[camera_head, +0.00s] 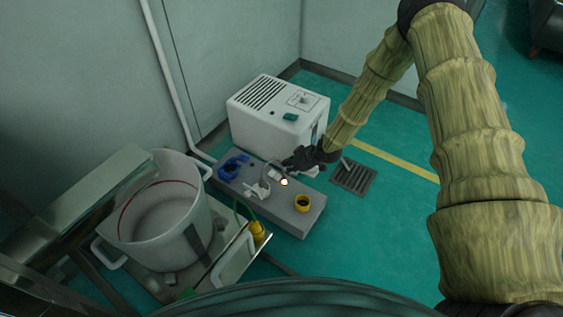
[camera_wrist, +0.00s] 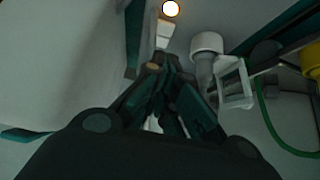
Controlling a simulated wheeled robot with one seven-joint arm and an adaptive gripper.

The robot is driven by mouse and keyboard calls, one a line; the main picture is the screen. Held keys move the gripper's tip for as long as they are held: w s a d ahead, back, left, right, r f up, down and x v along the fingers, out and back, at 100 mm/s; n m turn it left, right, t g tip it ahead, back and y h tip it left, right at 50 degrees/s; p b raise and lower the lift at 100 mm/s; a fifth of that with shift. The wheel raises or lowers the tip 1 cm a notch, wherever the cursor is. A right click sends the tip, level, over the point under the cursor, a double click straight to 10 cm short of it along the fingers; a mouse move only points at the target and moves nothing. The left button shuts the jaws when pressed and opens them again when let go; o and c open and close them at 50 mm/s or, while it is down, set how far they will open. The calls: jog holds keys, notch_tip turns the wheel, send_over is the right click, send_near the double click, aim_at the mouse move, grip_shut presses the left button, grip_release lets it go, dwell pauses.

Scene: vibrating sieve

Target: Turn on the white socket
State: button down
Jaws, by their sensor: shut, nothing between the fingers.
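My gripper (camera_head: 288,163) is shut and empty, close to the small piece; contact cannot be told.
A white machine (camera_head: 278,110) stands behind. A large white sieve drum (camera_head: 160,222) and a yellow plug (camera_head: 257,232) on a green cable are at the left.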

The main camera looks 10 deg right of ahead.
jog(key=shift+s+d+r, duration=0.55)
jog(key=shift+s+d, duration=0.05)
jog(key=shift+s, duration=0.1)
jog(key=s+a+f+m+g+h, duration=0.1)
jog(key=s+a+f+m, duration=0.15)
jog(key=s, duration=0.85)
jog(key=s+a+f+m+g+h, duration=0.1)
jog(key=s+a+f+m+g, duration=0.15)
jog(key=s, duration=0.75)
jog(key=s+d+r+m+g+h, duration=0.1)
jog(key=s+d+m+h, duration=0.15)
jog(key=s, duration=0.85)
jog(key=s+d+m+g+h, duration=0.1)
jog(key=s+d, duration=0.2)
jog(key=s, duration=0.8)
notch_tip(320, 180, up, 36)
jog(key=p, duration=3.6)
jog(key=shift+s, duration=0.45)
